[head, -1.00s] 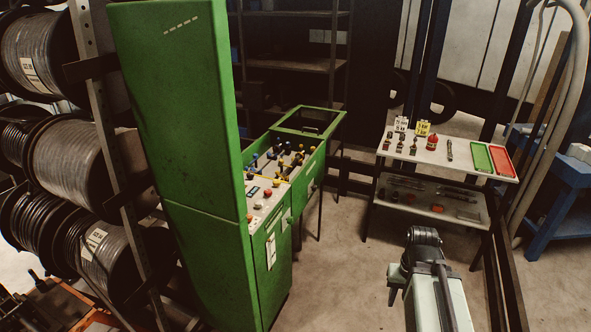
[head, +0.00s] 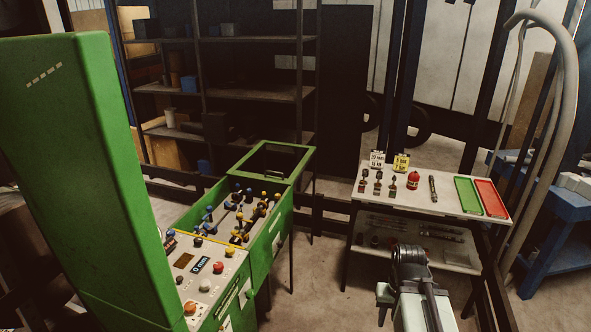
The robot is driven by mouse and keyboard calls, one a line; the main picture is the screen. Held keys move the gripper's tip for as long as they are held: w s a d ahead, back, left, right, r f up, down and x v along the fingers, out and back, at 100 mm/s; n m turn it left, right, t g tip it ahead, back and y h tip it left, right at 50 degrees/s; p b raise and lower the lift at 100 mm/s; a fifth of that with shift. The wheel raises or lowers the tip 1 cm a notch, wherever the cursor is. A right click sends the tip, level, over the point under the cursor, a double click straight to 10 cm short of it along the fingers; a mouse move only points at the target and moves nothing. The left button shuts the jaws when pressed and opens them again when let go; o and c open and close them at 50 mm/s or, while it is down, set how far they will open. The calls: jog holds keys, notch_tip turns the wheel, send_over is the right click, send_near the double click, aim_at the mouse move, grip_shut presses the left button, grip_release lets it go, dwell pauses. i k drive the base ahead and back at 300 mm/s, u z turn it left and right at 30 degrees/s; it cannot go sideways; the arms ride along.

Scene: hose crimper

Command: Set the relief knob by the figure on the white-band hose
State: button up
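The green machine's control panel (head: 222,283) is at the lower left of the head view, with red, white and dark round knobs or buttons and a small lit display (head: 201,265). I cannot tell which is the relief knob. Several small fittings or hose pieces (head: 378,184) stand on the table (head: 345,183) at right. A white card (head: 377,160) and a yellow card (head: 401,163) stand behind them, their figures too small to read surely. No white-band hose can be told apart. My arm's end (head: 409,257) is at lower right, away from the panel; its fingertips are not discernible.
A green open-topped bin (head: 283,238) with several coloured levers adjoins the panel. A tall green cabinet (head: 75,160) stands at left. Green (head: 467,195) and red (head: 490,198) trays lie on the table. Bare floor shows between the machine and table.

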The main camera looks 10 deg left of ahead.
aim_at(190, 308)
jog(key=u, duration=0.05)
jog(key=i, duration=3.35)
jog(key=u, duration=4.8)
